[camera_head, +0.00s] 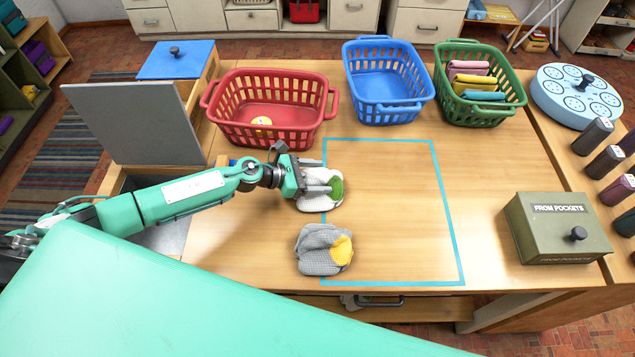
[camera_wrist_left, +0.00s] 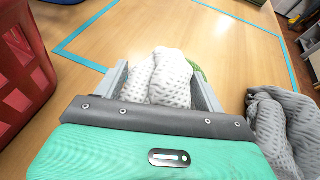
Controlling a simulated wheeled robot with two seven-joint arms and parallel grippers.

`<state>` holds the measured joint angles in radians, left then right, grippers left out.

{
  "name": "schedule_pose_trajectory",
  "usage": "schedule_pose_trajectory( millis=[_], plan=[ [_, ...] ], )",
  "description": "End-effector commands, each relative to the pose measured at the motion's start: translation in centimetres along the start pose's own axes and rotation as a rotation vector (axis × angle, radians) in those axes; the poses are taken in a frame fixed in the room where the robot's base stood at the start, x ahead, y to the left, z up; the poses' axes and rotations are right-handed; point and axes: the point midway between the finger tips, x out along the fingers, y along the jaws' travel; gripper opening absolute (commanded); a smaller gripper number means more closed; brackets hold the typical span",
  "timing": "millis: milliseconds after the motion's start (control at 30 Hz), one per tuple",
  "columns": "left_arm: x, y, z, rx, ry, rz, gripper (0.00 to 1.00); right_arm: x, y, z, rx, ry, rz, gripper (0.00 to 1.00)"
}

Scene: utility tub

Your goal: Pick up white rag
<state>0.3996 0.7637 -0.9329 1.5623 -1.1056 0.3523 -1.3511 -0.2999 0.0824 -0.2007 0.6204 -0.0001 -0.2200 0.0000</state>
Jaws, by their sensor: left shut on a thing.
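The white rag (camera_head: 312,203) is a crumpled, dimpled cloth with a green patch showing at its right side. It lies at the left edge of the teal taped outline. My left gripper (camera_head: 318,188) is at the rag, its fingers on either side. In the left wrist view, the white rag (camera_wrist_left: 160,78) is bunched between the two fingers of the left gripper (camera_wrist_left: 165,85), which is shut on it. Whether the rag touches the table is hard to tell. My right gripper is not in view.
A grey rag (camera_head: 322,252) with a yellow patch lies just in front. Red (camera_head: 265,135), blue (camera_head: 388,112) and green (camera_head: 482,110) baskets stand at the back. A green box (camera_head: 553,248) is at the right. The taped area (camera_head: 400,210) is mostly clear.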

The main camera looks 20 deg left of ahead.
Motion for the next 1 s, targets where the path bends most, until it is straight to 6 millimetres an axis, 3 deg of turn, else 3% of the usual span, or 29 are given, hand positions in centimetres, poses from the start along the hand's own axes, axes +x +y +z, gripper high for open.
schedule_pose_trajectory(
  millis=[167, 200, 233, 267, 467, 867, 1000],
  plan=[
    [-0.1, -0.3, -0.3, 0.001, 0.010, -0.006, 0.48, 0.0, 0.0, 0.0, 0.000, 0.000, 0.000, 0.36],
    [-0.2, -0.3, 0.0, 0.002, 0.010, -0.005, 0.44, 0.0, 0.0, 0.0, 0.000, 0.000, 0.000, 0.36],
    [-0.3, -0.2, 0.2, 0.004, 0.010, -0.005, 0.30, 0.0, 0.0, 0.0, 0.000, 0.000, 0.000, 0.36],
    [-0.4, -0.2, 0.5, 0.004, 0.010, -0.005, 0.04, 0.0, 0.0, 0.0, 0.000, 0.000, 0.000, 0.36],
    [-2.0, 0.0, 4.5, 0.009, 0.005, -0.003, 0.06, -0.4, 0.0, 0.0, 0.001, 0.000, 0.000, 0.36],
    [-6.7, -0.1, 16.1, 0.010, 0.002, -0.002, 0.06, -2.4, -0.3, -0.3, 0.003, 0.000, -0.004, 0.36],
    [-8.0, -0.1, 19.4, 0.009, 0.001, -0.002, 0.06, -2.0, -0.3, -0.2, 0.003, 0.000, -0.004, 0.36]
  ],
)
